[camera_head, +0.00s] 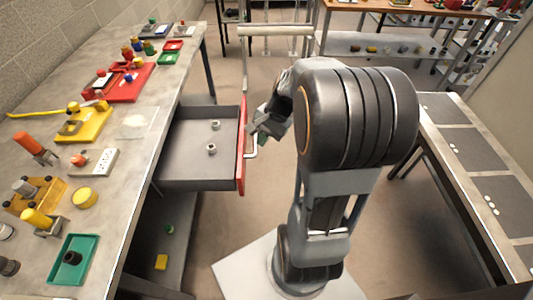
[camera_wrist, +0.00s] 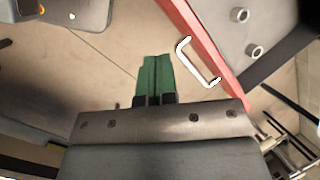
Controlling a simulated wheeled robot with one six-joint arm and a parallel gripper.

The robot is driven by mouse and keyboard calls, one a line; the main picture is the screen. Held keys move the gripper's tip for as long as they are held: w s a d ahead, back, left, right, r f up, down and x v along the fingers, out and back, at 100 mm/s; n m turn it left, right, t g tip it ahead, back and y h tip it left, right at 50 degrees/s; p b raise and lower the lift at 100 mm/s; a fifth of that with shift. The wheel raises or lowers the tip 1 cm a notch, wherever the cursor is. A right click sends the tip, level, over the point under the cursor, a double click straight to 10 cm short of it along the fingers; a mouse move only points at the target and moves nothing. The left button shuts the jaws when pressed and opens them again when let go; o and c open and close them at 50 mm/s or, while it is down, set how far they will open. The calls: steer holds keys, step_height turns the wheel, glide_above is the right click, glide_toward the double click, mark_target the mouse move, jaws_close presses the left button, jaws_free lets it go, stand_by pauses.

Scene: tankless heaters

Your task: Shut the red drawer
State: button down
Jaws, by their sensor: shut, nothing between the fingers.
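The red drawer (camera_head: 242,150) stands pulled out from under the left workbench, its grey inside showing. Two nut-like metal pieces (camera_head: 211,148) lie in it. Its red front also shows in the wrist view (camera_wrist: 212,42), with a white bar handle (camera_wrist: 197,62). My gripper (camera_head: 262,129) is close to the outer side of the drawer front, near the handle (camera_head: 251,146). In the wrist view its green fingers (camera_wrist: 156,75) are together and empty, left of the handle and apart from it. In the head view my wrist partly hides the fingers.
The left workbench (camera_head: 185,62) carries red, yellow and green trays, tools and small parts. A lower shelf (camera_head: 172,235) lies below the drawer. A second bench (camera_head: 450,125) stands at the right. Open floor lies between the benches.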

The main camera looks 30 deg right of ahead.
steer(key=w+d+f+m+t+y+b, duration=0.15)
steer(key=d+f+m+t+y, duration=0.25)
steer(key=d+f+m, duration=0.85)
steer(key=w+a+f+p, duration=0.1)
steer(key=w+a+f, duration=0.3)
steer(key=w+a, duration=0.2)
steer(key=shift+a+f+n, duration=0.35)
steer(key=shift+a+f, duration=0.05)
steer(key=shift+a, duration=0.65)
steer(key=shift+w, duration=0.1)
